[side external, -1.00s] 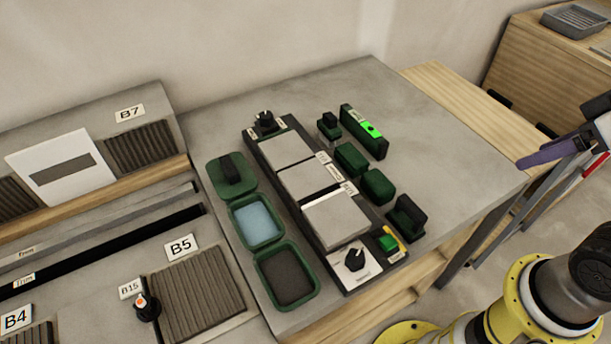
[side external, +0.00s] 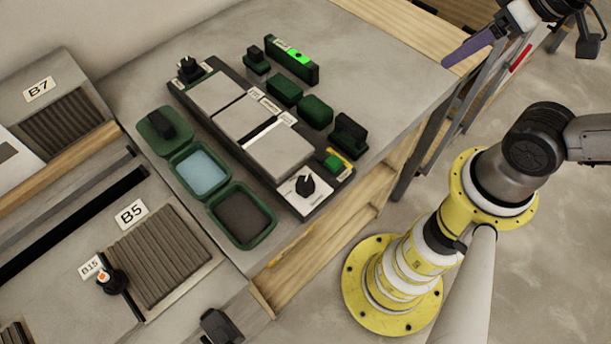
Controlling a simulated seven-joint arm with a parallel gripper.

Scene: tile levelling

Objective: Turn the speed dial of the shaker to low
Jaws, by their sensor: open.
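The long black unit with grey tiles on top, which I take for the shaker (side external: 232,128), stands on the grey bench. A black dial (side external: 305,185) sits on a white plate at its near end; the plate's markings are too small to read. A second black knob (side external: 189,69) stands at its far end. I cannot tell from the labels which is the speed dial. My gripper (side external: 476,46), with a purple finger, is at the upper right beyond the bench edge. It is open and empty, well apart from both knobs.
Green trays, one with blue content (side external: 201,172) and one dark (side external: 241,217), lie left of the unit. Green blocks (side external: 285,91) and a green-lit box (side external: 294,58) stand right of it. A green button (side external: 334,162) is beside the near dial. An orange-marked knob (side external: 109,279) is lower left.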

